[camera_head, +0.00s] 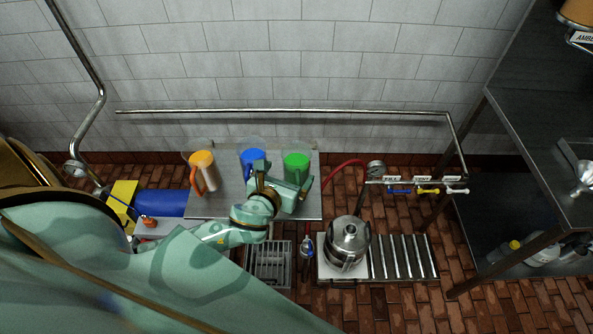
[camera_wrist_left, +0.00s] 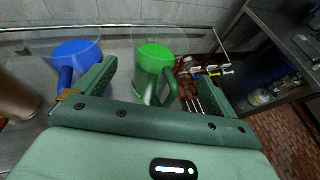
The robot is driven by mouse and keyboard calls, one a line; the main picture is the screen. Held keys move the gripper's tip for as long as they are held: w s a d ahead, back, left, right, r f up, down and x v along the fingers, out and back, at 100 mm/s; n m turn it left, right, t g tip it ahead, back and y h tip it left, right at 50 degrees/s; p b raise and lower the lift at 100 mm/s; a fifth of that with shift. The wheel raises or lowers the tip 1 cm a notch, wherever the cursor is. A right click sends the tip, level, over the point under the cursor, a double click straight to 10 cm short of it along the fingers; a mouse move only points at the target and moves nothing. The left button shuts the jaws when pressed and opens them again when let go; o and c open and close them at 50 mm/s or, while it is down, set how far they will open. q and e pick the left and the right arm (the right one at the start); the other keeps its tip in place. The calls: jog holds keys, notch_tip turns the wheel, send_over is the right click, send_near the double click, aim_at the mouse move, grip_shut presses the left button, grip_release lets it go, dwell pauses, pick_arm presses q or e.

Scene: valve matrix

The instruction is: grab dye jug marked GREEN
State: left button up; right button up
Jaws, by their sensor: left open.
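The green jug (camera_head: 297,163) stands at the right end of a steel table; its green filling shows through a clear wall. In the left wrist view the green jug (camera_wrist_left: 152,62) stands beyond and between my fingers, its green handle toward the right finger. My left gripper (camera_head: 284,184) is open, just in front of the green jug, and hides its lower part in the head view. No grip on the jug shows. The blue jug (camera_head: 252,158) stands left of it, outside my left finger in the left wrist view (camera_wrist_left: 76,54). My right gripper is not in view.
An orange jug (camera_head: 203,167) stands at the left of the steel table (camera_head: 228,203). A metal pot (camera_head: 348,242) stands beside a roller rack (camera_head: 403,257). Valves with coloured handles (camera_head: 427,190) and a red hose (camera_head: 345,166) lie to the right. A steel shelf (camera_head: 540,150) stands far right.

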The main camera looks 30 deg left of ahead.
aim_at(291, 166)
pick_arm(q)
jog(key=shift+x, duration=0.85)
jog(key=x, duration=0.5)
jog(key=shift+w+a+b, duration=0.1)
jog(key=shift+a+b, duration=0.15)
jog(key=shift+b, duration=0.05)
jog(key=shift+r, duration=0.1)
jog(key=c, duration=1.8)
jog(key=shift+c, duration=0.4)
jog(key=shift+r, duration=0.15)
